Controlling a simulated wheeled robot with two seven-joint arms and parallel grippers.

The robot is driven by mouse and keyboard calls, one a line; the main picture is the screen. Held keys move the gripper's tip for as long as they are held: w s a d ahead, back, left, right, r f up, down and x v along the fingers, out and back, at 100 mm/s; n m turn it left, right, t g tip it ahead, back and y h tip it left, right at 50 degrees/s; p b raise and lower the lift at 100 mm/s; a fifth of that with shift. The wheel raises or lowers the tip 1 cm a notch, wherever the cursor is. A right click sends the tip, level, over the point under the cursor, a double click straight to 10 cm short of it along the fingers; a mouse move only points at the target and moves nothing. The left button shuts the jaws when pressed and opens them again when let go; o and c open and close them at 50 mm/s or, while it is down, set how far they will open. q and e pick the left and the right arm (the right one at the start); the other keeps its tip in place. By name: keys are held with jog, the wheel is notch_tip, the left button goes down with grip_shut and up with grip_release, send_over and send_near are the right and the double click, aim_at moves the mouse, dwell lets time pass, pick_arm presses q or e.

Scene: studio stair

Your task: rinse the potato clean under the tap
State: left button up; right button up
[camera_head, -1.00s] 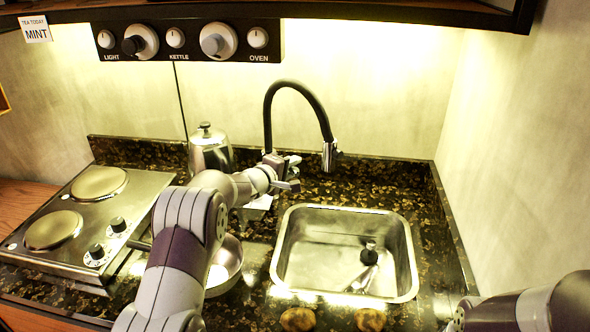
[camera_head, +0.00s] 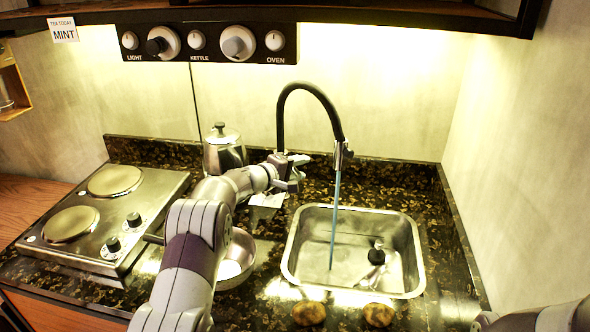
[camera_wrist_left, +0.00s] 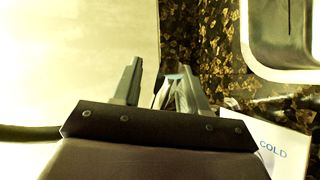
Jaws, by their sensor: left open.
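The black hose tap (camera_head: 310,90) arches over the steel sink (camera_head: 300,272), and a blue stream of water (camera_head: 335,222) falls from its spout into the basin. Two brown potatoes, a left one (camera_head: 309,313) and a right one (camera_head: 379,314), lie on the counter in front of the sink. My left gripper (camera_head: 297,170) is open at the base of the tap, behind the sink's left corner. In the left wrist view its fingers (camera_wrist_left: 160,85) stand apart around a small part, perhaps the tap lever. My right arm shows at the lower right; its gripper is out of frame.
A dark-topped item (camera_head: 376,252) lies in the sink. A steel pan (camera_head: 236,262) and a kettle (camera_head: 224,150) stand left of the sink, beside a two-plate hob (camera_head: 150,200). A card marked COLD (camera_wrist_left: 270,145) lies near my left gripper.

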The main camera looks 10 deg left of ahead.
pick_arm(q)
jog(key=b+v, duration=0.3)
jog(key=v, duration=0.9)
jog(key=shift+s+a+r+b, duration=0.15)
jog(key=shift+s+b, duration=0.1)
jog(key=shift+b, duration=0.1)
jog(key=s+d+f+m+g+y+p, duration=0.1)
jog(key=s+d+f+m+g+p, duration=0.1)
jog(key=s+d+g, duration=0.3)
jog(key=s+d+f+m+g+y+p, duration=0.1)
jog(key=s+d+f+g+p, duration=0.15)
jog(key=s, duration=0.45)
jog(key=s+f+m+g+y+p, duration=0.1)
jog(key=s+m+g+y+p, duration=0.1)
jog(key=s, duration=1)
jog(key=s+a+f+m+g+y+p, duration=0.1)
jog(key=s+m+y, duration=0.3)
jog(key=s, duration=0.8)
jog(key=shift+f+m+g+p, duration=0.6)
jog(key=shift+m+g, duration=0.05)
jog(key=shift+m, duration=0.35)
